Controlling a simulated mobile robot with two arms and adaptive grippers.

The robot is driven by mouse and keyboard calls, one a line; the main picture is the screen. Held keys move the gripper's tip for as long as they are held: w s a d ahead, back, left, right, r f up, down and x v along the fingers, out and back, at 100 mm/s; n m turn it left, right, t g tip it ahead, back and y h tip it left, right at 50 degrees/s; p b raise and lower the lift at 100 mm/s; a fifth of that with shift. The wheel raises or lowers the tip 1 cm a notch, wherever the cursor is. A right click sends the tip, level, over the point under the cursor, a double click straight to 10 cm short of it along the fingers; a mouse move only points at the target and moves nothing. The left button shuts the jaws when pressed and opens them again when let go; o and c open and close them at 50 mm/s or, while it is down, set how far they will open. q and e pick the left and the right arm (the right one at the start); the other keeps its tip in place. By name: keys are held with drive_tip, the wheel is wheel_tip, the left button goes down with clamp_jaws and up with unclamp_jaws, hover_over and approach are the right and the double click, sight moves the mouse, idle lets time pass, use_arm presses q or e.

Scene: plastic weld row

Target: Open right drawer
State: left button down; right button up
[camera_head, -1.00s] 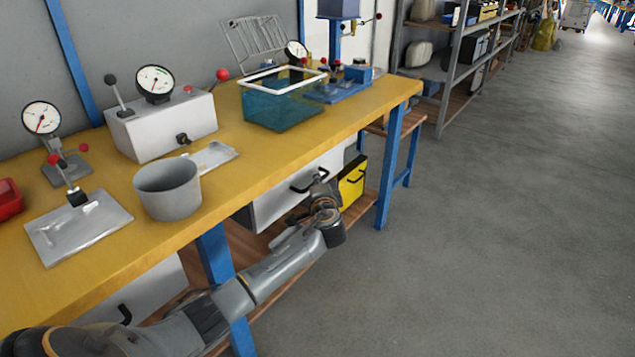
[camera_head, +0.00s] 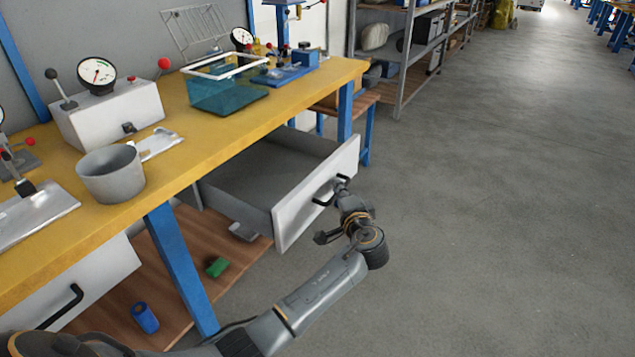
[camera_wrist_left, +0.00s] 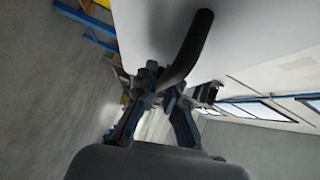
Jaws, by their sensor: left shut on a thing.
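The right drawer (camera_head: 285,220) under the yellow workbench is pulled out, with its grey inside showing and empty where I can see it. Its white front carries a black bar handle (camera_head: 324,192). My left gripper (camera_head: 343,185) is at the right end of this handle, shut on it. In the left wrist view the black handle (camera_wrist_left: 188,50) runs from the white drawer front (camera_wrist_left: 245,35) down to between my gripper's fingers (camera_wrist_left: 158,98). My right gripper is not in view.
The left drawer (camera_head: 95,280) is by the front left bench leg. A blue bench leg (camera_head: 182,270) stands between the drawers. The floor (camera_head: 500,200) to the right is clear.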

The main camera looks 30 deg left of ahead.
use_arm(q)
drive_tip(key=shift+s+d+f, duration=0.1)
drive_tip(key=shift+d, duration=1.3)
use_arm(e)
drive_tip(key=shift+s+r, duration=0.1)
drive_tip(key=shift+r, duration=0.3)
use_arm(q)
drive_tip(key=c, duration=1.4)
unclamp_jaws()
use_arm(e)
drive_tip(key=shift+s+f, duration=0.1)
use_arm(q)
drive_tip(key=v, duration=1.2)
